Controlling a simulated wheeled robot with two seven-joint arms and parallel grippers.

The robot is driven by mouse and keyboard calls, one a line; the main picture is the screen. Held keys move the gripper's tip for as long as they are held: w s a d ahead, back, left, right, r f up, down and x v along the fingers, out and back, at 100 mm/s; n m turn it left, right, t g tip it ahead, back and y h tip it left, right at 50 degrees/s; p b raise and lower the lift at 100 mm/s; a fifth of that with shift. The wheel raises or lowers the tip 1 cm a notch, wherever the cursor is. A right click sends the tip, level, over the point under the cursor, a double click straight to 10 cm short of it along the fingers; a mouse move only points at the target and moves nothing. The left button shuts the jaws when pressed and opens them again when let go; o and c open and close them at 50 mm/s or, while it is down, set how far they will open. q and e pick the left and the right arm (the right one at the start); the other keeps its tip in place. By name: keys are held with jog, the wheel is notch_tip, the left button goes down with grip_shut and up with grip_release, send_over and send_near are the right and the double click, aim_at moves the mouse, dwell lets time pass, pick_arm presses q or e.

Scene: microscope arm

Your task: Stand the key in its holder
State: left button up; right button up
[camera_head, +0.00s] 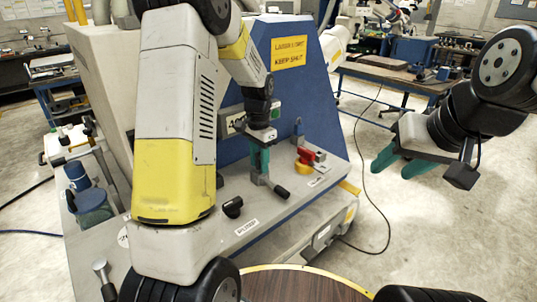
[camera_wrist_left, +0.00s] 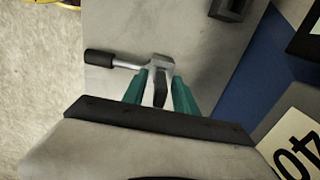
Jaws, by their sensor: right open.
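A grey metal piece with a black handle (camera_head: 281,191), which looks like the key, is low over the grey bench top. In the left wrist view its metal head (camera_wrist_left: 159,66) lies between my left green fingertips, with the black grip (camera_wrist_left: 99,57) pointing left. My left gripper (camera_head: 260,160) points down around it; the fingers are close together, but firm contact is not clear. A small grey upright block (camera_head: 298,131), perhaps the holder, stands beyond and to the right, and a dark square part (camera_wrist_left: 230,8) shows in the wrist view. My right gripper (camera_head: 393,167) is open, empty and over the floor.
A red handle on a yellow base (camera_head: 305,160) is on the bench right of the metal piece. A black knob (camera_head: 233,207) sits nearer. A blue panel (camera_head: 300,75) rises behind. Bare bench top lies around the handle.

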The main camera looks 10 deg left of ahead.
pick_arm(q)
notch_tip(320, 180, up, 8)
jog(key=shift+d+f, duration=0.15)
jog(key=shift+f, duration=0.1)
jog(key=s+d+r+n+t+h, duration=0.1)
jog(key=s+r+n+t, duration=0.2)
jog(key=s, duration=0.9)
jog(key=s+d+r+n+t+h, duration=0.1)
jog(key=s+r+n+t, duration=0.2)
jog(key=s+r, duration=0.5)
jog(key=s+n, duration=0.1)
jog(key=s, duration=0.3)
jog(key=shift+r, duration=0.4)
